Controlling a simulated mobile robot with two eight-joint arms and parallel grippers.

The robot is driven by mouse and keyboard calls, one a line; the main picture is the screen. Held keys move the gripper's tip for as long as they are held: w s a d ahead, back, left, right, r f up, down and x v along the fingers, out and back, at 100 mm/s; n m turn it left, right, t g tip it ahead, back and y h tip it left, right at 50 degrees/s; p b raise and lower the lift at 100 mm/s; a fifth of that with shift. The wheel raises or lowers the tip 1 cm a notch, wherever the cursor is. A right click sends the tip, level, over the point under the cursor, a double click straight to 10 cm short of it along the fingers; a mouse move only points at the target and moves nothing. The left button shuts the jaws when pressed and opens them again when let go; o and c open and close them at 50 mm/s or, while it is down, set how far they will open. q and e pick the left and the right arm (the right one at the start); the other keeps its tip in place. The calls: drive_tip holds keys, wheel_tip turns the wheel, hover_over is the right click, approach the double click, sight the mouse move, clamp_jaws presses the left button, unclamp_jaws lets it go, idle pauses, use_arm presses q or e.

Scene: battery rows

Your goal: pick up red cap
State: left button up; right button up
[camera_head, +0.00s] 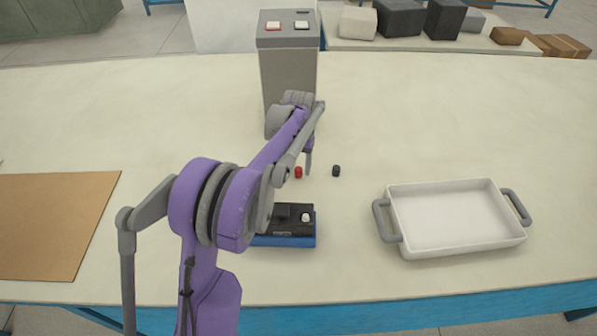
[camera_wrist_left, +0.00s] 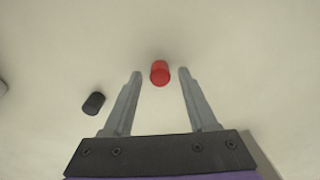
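The red cap (camera_head: 298,172) stands on the pale table in the middle of the head view, just left of a small black cap (camera_head: 336,171). In the left wrist view the red cap (camera_wrist_left: 160,73) shows between the tips of my left gripper (camera_wrist_left: 160,72), with a gap on both sides. The fingers are apart and hold nothing. The black cap (camera_wrist_left: 94,103) lies outside the fingers, to the left. In the head view my left gripper (camera_head: 308,160) points down beside the red cap, partly hidden by its own arm. My right gripper is in neither view.
A blue and black battery case (camera_head: 290,240) with a white cap (camera_head: 305,217) sits in front, partly behind my arm. A white tray (camera_head: 398,215) with grey handles stands at right. A grey box with buttons (camera_head: 290,60) stands behind. A brown board (camera_head: 50,225) lies at left.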

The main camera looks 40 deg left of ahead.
use_arm(q)
clamp_jaws()
drive_tip(key=shift+r, duration=0.15)
